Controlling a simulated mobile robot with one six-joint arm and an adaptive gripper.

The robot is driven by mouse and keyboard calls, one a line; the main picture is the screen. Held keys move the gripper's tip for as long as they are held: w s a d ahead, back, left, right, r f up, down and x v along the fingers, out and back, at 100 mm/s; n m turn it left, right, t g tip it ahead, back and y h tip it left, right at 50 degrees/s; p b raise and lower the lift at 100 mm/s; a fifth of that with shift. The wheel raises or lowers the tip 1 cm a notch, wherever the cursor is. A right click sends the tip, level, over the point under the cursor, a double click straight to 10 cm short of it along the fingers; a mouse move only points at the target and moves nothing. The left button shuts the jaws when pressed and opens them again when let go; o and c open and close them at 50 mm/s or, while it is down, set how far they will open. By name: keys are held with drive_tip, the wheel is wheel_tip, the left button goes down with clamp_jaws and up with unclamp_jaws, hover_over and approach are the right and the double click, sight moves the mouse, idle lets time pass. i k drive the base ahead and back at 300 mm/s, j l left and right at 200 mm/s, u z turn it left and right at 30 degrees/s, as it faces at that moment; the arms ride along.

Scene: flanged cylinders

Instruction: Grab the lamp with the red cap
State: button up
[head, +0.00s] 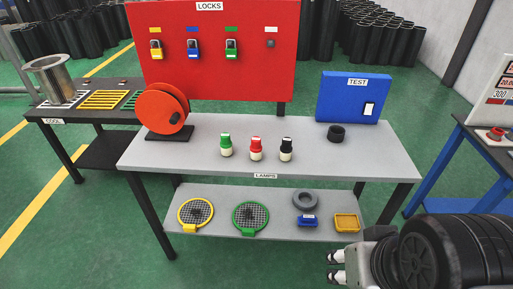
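The lamp with the red cap (256,149) stands upright on the grey table top (190,150), in the middle of a row of three. A lamp with a green cap (226,146) stands to its left and one with a black cap (287,150) to its right. All three have pale bodies. My gripper (333,267) is at the lower right of the head view, in front of the table and away from the lamps. Two light fingertips show, one above the other, with a gap between them and nothing visible in it.
An orange reel (163,109) stands left of the lamps. A black ring (336,133) and blue TEST box (350,97) are at the right. A red LOCKS board (220,75) rises behind. The lower shelf (275,205) holds round mesh items and small trays. The table front is clear.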

sight(255, 147)
drive_tip(key=i+j+z, duration=0.1)
drive_tip(key=i+j, duration=0.15)
drive_tip(key=i+j+z, duration=0.15)
drive_tip(key=j, duration=0.3)
drive_tip(key=i+j+z, duration=0.1)
drive_tip(key=i+j, duration=0.25)
drive_tip(key=i+j+z, duration=0.15)
drive_tip(key=j, duration=0.25)
drive_tip(key=i+j+z, duration=0.1)
drive_tip(key=i+j, duration=0.15)
drive_tip(key=j, duration=0.2)
